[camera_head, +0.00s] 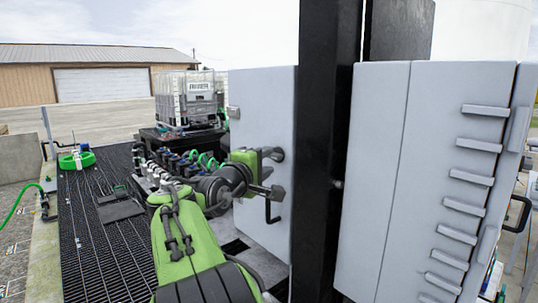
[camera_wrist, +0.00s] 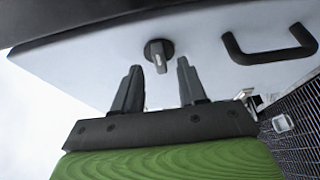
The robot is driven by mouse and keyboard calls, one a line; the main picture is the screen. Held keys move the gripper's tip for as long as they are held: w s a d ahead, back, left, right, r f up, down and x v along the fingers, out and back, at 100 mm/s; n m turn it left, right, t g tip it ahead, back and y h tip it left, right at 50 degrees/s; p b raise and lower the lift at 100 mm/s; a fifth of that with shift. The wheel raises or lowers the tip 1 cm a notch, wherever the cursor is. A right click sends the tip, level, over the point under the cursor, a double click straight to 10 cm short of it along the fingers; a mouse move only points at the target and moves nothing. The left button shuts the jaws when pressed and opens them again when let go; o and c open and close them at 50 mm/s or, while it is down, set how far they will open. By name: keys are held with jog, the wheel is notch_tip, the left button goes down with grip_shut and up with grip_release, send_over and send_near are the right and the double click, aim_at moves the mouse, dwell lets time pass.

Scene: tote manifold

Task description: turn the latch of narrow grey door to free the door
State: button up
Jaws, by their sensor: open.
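The narrow grey door (camera_head: 262,100) stands upright left of a black post in the head view. It fills the upper part of the wrist view (camera_wrist: 100,70). Its latch is a small dark knob (camera_wrist: 158,54) in the wrist view, with a bar across its face. My gripper (camera_wrist: 158,80) is open, its two dark fingers apart and pointing at the door, with the knob just beyond and between the fingertips. I cannot tell whether they touch it. A black handle (camera_wrist: 270,48) is right of the knob; in the head view it (camera_head: 272,212) is below my gripper (camera_head: 277,172).
A black post (camera_head: 328,150) and a large grey cabinet (camera_head: 375,180) with vents stand right of the door. Valves with green hoses (camera_head: 195,157) and a caged white tank (camera_head: 186,97) are to the left. Dark grating (camera_head: 90,240) covers the floor at left.

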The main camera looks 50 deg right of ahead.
aim_at(275, 156)
jog(key=shift+d+r, duration=0.15)
jog(key=shift+d, duration=0.65)
jog(key=shift+w+d, duration=0.3)
jog(key=shift+d, duration=0.2)
jog(key=shift+s+a, duration=0.1)
jog(key=shift+c, duration=0.9)
grip_shut()
